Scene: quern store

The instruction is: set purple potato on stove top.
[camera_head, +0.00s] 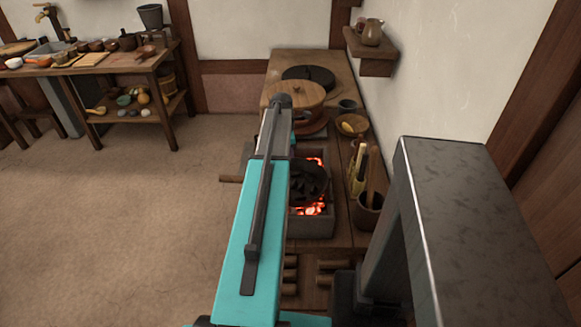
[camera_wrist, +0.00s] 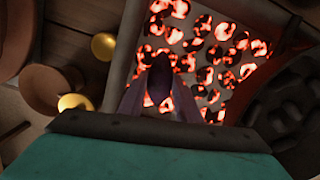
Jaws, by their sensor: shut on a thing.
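The purple potato (camera_wrist: 158,80) shows in the wrist view as a dark purple shape between the two fingers of my gripper (camera_wrist: 158,100). My gripper is shut on it and holds it over the glowing coals (camera_wrist: 210,45). The stove (camera_head: 318,225) stands in the head view on the wooden counter, with red coals showing and a dark round top piece (camera_head: 312,182) partly behind my arm. This dark top piece also shows at the right edge of the wrist view (camera_wrist: 280,115). In the head view my arm hides the gripper and the potato.
A lidded wooden tub (camera_head: 300,97) and a bowl with something yellow (camera_head: 351,125) stand behind the stove. A utensil pot (camera_head: 368,212) is right of it, near the wall. A wall shelf (camera_head: 372,62) holds a jug. Floor at left is clear.

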